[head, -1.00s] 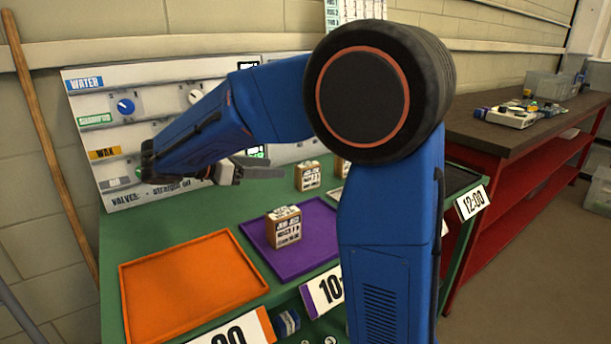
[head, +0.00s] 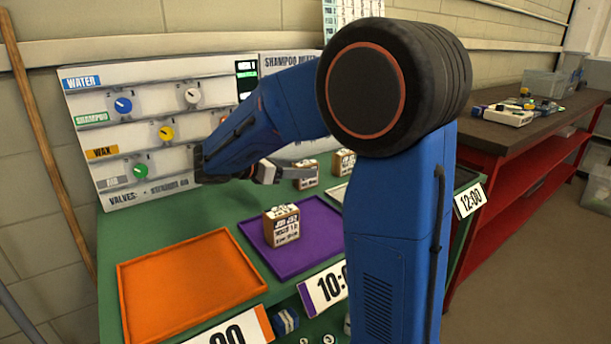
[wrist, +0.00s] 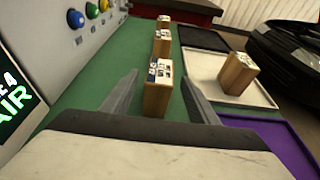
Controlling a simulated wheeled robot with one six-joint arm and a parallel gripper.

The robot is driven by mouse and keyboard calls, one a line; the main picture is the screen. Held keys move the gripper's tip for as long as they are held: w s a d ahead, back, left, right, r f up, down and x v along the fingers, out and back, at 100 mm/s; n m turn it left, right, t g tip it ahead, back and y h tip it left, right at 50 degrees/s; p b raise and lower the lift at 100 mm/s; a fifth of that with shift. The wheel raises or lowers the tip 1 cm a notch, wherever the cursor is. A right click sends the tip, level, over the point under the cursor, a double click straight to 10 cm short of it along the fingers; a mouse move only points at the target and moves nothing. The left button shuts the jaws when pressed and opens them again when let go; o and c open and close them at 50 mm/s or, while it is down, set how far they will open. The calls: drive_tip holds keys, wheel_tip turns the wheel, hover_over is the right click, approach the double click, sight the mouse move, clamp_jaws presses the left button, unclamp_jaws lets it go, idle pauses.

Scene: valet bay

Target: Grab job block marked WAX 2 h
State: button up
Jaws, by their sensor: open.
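My gripper (head: 268,173) is open above the green bench, and its two fingers show in the wrist view (wrist: 162,88). A wooden block with a white printed label (wrist: 157,92) stands upright just ahead, in line with the gap between the fingertips. Two more blocks (wrist: 162,43) (wrist: 164,22) stand in a row behind it. Another block (wrist: 237,74) stands on a white tray. In the head view a block (head: 282,226) stands on the purple tray, and others (head: 306,177) (head: 344,163) stand behind. The labels are too small to read, so I cannot tell which is WAX 2 h.
An empty orange tray (head: 190,285) lies left of the purple tray (head: 300,262). A valve panel (head: 150,130) with coloured knobs stands along the back. A black tray (wrist: 203,40) lies beyond the white tray (wrist: 257,96). A red-framed workbench (head: 520,140) stands at right.

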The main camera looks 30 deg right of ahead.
drive_tip(key=shift+x, duration=1.4)
drive_tip(key=shift+w, duration=0.1)
drive_tip(key=c, duration=1.2)
